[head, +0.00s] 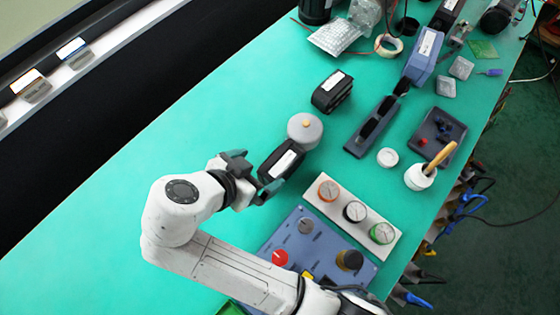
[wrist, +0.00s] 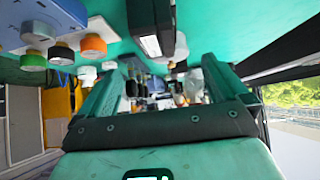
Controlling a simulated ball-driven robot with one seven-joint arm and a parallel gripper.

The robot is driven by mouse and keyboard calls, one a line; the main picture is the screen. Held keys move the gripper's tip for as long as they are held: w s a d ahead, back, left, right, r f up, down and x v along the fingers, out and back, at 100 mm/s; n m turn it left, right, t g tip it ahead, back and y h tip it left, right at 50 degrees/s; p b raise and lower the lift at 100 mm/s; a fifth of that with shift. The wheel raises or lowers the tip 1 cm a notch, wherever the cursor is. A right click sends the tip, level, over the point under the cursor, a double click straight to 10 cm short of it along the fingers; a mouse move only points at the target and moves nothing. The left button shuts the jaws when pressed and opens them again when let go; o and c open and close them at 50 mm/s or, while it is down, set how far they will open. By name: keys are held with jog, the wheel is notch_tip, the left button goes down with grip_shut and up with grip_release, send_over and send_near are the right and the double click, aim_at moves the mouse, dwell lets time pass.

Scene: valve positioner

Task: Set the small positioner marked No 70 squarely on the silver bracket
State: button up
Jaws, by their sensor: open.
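A black box-shaped unit with a white label (head: 283,163) lies on the green bench just beyond my gripper (head: 256,172). It also shows at the top of the wrist view (wrist: 140,14). My gripper's jaws are open, with nothing seen held between them; the fingers also show in the wrist view (wrist: 160,78). I cannot read either label, so I cannot tell which is No 70. A silvery metal part (head: 365,14) is at the far edge; I cannot tell whether it is the bracket.
A gauge strip (head: 353,213) and a blue knob panel (head: 318,245) lie to the right. The left bench is clear.

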aim_at(277, 163)
jog(key=x, duration=0.6)
jog(key=shift+a+f, duration=0.15)
jog(key=shift+a, duration=0.05)
jog(key=shift+p+x, duration=0.65)
jog(key=shift+x, duration=2.15)
jog(key=shift+s+d, duration=0.1)
jog(key=shift+s, duration=0.1)
jog(key=shift+c, duration=0.4)
jog(key=c, duration=1.5)
jog(key=shift+c, duration=0.7)
